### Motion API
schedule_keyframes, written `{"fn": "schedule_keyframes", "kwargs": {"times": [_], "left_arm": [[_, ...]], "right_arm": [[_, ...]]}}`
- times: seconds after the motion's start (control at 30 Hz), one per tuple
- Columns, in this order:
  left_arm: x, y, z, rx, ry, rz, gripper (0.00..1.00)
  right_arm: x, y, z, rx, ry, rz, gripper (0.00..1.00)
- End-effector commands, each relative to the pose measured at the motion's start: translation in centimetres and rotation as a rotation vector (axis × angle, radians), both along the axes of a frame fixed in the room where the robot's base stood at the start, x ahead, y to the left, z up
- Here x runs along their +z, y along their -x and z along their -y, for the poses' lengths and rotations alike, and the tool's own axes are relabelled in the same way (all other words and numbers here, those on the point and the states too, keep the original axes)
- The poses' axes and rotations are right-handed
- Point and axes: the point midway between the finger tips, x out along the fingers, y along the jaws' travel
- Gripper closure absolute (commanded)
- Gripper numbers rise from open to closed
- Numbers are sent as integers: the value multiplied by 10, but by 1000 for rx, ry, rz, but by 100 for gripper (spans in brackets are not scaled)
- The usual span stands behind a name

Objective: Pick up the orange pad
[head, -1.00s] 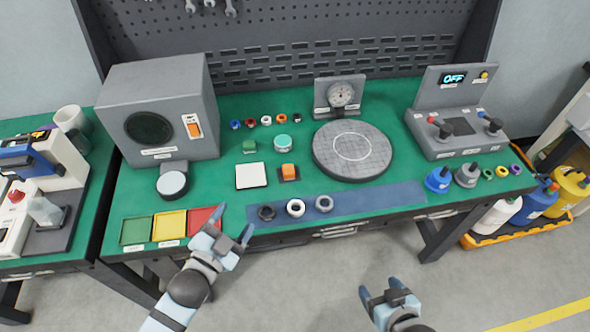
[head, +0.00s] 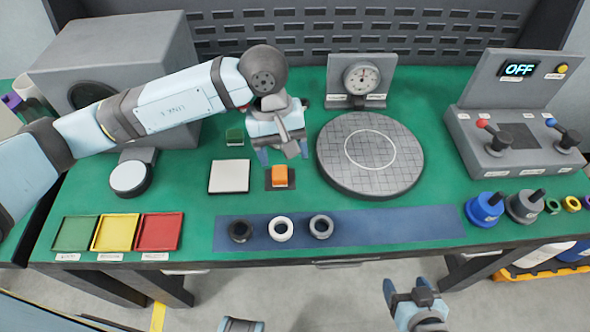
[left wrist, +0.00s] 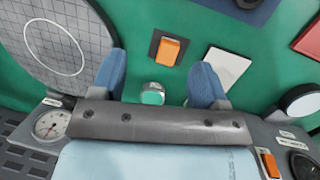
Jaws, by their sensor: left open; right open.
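The orange pad (head: 280,174) sits on a small dark square base (head: 291,182) on the green bench mat, right of a white square plate (head: 229,177). It also shows in the left wrist view (left wrist: 169,51), ahead of the fingers and between them. My left gripper (head: 284,154) is open and empty, above the mat just behind the orange pad and apart from it. Its blue fingertips show in the left wrist view (left wrist: 155,80). My right gripper (head: 405,287) is open and empty, low in front of the bench.
A round grey gridded disc (head: 340,178) stands close to the right of the pad. A dial gauge (head: 361,79) is behind. Several rings lie on a blue strip (head: 390,226) in front. A teal-topped round piece (left wrist: 153,94) lies near my left fingers.

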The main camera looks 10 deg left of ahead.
Motion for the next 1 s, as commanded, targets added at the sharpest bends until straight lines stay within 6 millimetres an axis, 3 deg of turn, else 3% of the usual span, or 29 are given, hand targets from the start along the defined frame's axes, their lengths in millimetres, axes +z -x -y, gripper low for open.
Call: {"fn": "schedule_keyframes", "kwargs": {"times": [0.1, 0.2, 0.6, 0.87, 1.0], "left_arm": [[1, -19, -26, -55, -135, 95, 32], [0, -24, -34, -71, -181, 120, 32], [-68, -24, -34, -72, -184, 120, 32], [-88, -24, -32, -73, -182, 120, 32], [-109, -25, -27, -71, -182, 117, 32]], "right_arm": [[-4, -3, -1, 0, -4, 8, 28], [-5, -3, -1, -1, -5, 8, 28], [-9, 1, -2, 0, -5, 0, 28], [-9, 1, -2, 1, -5, 1, 28], [-8, 0, -2, 1, -5, 2, 28]]}}
